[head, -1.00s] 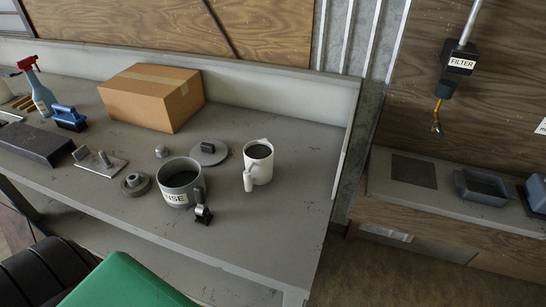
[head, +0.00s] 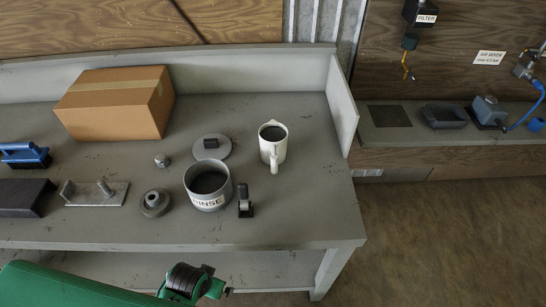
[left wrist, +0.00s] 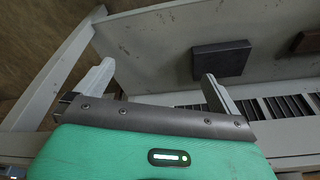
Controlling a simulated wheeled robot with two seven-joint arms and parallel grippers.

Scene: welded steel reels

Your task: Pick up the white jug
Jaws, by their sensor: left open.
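The white jug (head: 277,155) stands upright on the grey bench, right of centre in the head view. Its handle points to the front and its inside looks dark. My left gripper shows in the left wrist view (left wrist: 157,85), open, with its two fingers wide apart and nothing between them. The jug does not show in that view. In the head view my green arm comes in at the bottom left, below the bench's front edge and well apart from the jug; its fingers cannot be made out there. My right gripper is in neither view.
A grey pot labelled RINSE (head: 208,200) and a small black clamp-like part (head: 245,206) stand left of the jug. A cardboard box (head: 115,105) stands at the back left. The bench top (head: 315,205) right of the jug is clear.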

